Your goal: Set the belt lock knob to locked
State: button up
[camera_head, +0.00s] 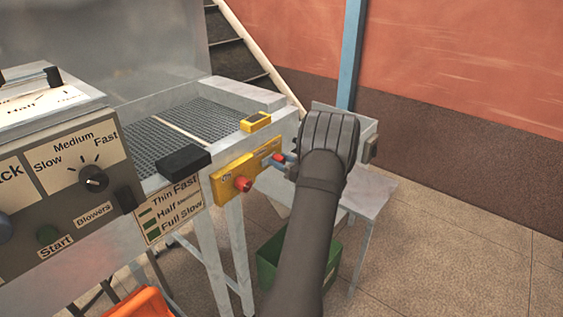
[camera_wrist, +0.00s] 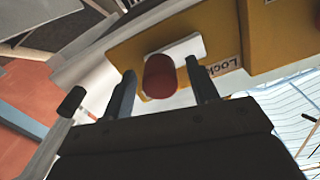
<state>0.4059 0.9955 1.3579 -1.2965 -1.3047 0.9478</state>
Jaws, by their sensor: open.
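The belt lock knob (camera_wrist: 160,76) is a red cylinder on a white bar (camera_wrist: 187,48), on a yellow plate (camera_wrist: 135,50). In the wrist view it sits between the two fingers of my open gripper (camera_wrist: 161,88), with a gap beside the right finger; contact on the left side is unclear. A partly hidden label starting "Lock" (camera_wrist: 224,67) is right of the knob. In the head view the knob (camera_head: 278,158) is a small red spot at the right end of the yellow plate (camera_head: 262,157), and my gripper (camera_head: 283,161) reaches it from the right.
A red button (camera_head: 243,184) stands out lower left on the yellow plate. A speed label panel (camera_head: 172,212) and a control box with a speed dial (camera_head: 93,178) are further left. A green bin (camera_head: 270,265) is below. Open floor lies right.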

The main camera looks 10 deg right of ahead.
aim_at(265, 163)
jog(key=shift+c, duration=0.2)
grip_shut()
jog(key=shift+s+a, duration=1.55)
jog(key=shift+a, duration=0.05)
jog(key=shift+o, duration=0.2)
grip_release()
jog(key=shift+s+d, duration=0.1)
